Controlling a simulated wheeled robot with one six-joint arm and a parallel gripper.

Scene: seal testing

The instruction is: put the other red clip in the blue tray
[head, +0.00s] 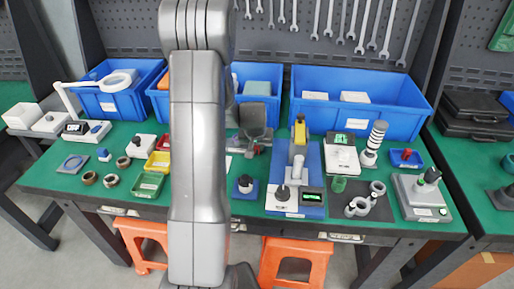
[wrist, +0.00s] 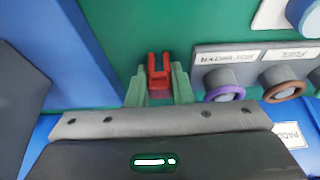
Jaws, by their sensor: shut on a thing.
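In the wrist view my gripper (wrist: 159,88) is shut on a red clip (wrist: 159,66). The clip stands between the two greenish fingertips, with its two prongs pointing away from the gripper. In the head view my arm covers the middle of the bench, and I cannot make out the held clip clearly. The small blue tray (head: 417,164) lies on the right part of the green bench. Another small red clip (head: 406,154) appears to lie in it. The held clip is apart from this tray.
Large blue bins (head: 360,112) line the back of the bench. A blue fixture (head: 310,160) and a striped post (head: 375,140) stand left of the tray. A grey scale-like device (head: 420,197) is in front of it. The wrist view shows a grey holder with rings (wrist: 222,84).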

